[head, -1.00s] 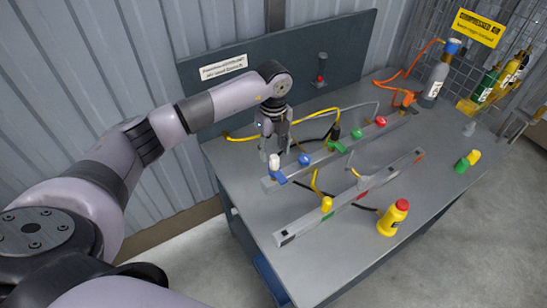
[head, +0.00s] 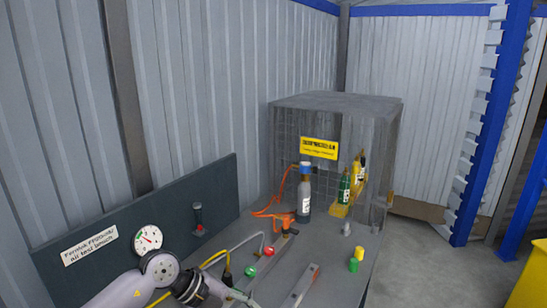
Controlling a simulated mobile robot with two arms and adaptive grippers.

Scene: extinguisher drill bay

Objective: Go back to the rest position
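My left arm comes in along the bottom edge of the head view, in front of the test bench's dark back panel (head: 150,225). My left gripper (head: 208,296) is at the bottom edge, over the bench, beside the hoses. Its fingertips cannot be made out, so whether it is open or shut is not clear. My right arm and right gripper are out of view.
The bench (head: 340,280) carries a rail with a red knob (head: 269,251) and a green knob (head: 250,272). A grey cylinder (head: 304,195) with an orange hose stands behind them. A mesh cage (head: 335,108) encloses green and yellow cylinders. Open floor (head: 415,250) lies right.

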